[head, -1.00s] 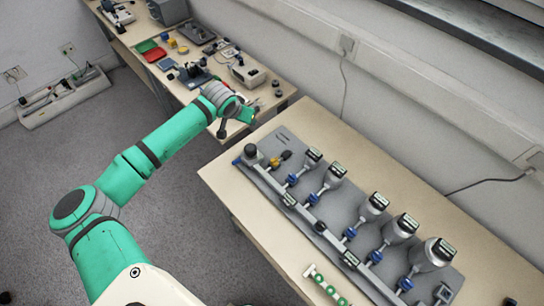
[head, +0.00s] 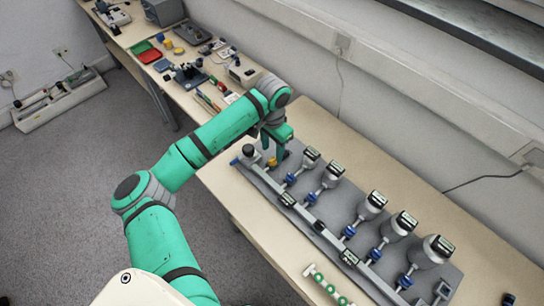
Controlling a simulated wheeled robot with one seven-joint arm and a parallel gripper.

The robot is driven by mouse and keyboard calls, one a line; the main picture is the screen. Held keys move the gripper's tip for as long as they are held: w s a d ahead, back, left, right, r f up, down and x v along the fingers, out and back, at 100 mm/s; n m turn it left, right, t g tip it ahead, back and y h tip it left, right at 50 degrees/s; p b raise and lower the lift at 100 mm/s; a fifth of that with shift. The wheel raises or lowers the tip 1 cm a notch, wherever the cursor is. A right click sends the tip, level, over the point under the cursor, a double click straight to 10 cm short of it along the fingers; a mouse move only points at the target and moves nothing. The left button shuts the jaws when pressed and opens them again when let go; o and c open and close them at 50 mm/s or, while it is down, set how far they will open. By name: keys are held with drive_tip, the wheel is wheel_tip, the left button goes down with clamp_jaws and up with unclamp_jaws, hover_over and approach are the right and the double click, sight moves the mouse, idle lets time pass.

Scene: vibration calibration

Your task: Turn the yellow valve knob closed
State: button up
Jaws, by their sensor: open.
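The yellow valve knob (head: 271,162) sits at the far left end of the grey manifold plate (head: 330,212) on the near bench. Only a small part of it shows, beneath my gripper. My gripper (head: 274,156) is open and points down over the knob. Its fingers appear to be on either side of the knob, but I cannot tell whether they touch it. The black part beside the knob is mostly hidden by the gripper.
Several silver gauges with dark displays and blue valves, including one gauge (head: 371,205), stand along the plate to the right. A dark cap (head: 248,151) is close at the left.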

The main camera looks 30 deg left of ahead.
sight(272, 159)
drive_tip(key=shift+f, duration=2.65)
drive_tip(key=shift+c, duration=0.6)
drive_tip(key=c, duration=0.9)
